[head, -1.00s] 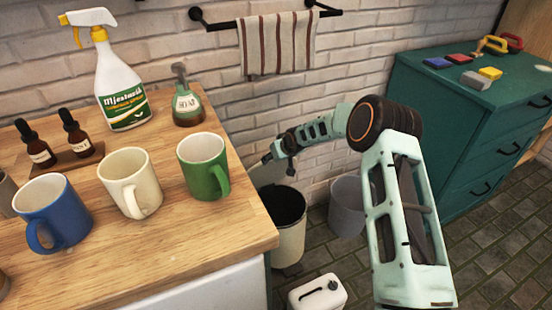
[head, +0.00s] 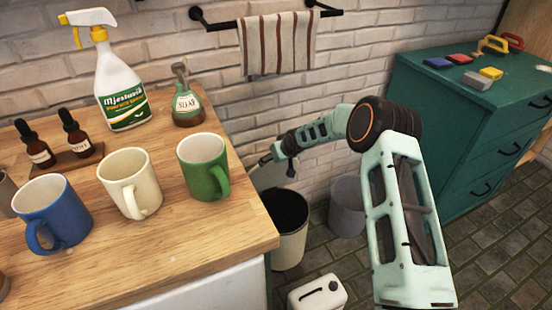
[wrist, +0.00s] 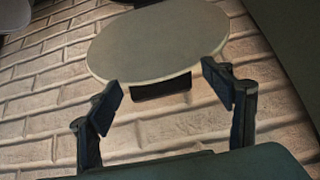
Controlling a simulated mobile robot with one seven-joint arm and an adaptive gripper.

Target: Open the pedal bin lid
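The pedal bin (head: 289,248) is cream and stands on the floor beside the wooden counter. Its dark mouth is uncovered in the head view. A pale shape behind the mouth, partly hidden by the counter and my gripper, looks like its raised lid (head: 266,178). In the wrist view a pale oval lid (wrist: 160,42) with a dark block at its lower edge lies beyond my fingers. My gripper (head: 276,166) is above the bin's back edge, and the wrist view shows its fingers (wrist: 166,96) wide apart with nothing between them. I cannot tell whether a finger touches the lid.
The wooden counter (head: 200,240) with mugs and bottles is close on the left. A grey open bin (head: 346,208) stands right of the pedal bin, and a white canister (head: 316,294) is in front. A green drawer cabinet (head: 450,130) is at the right. The brick wall is behind.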

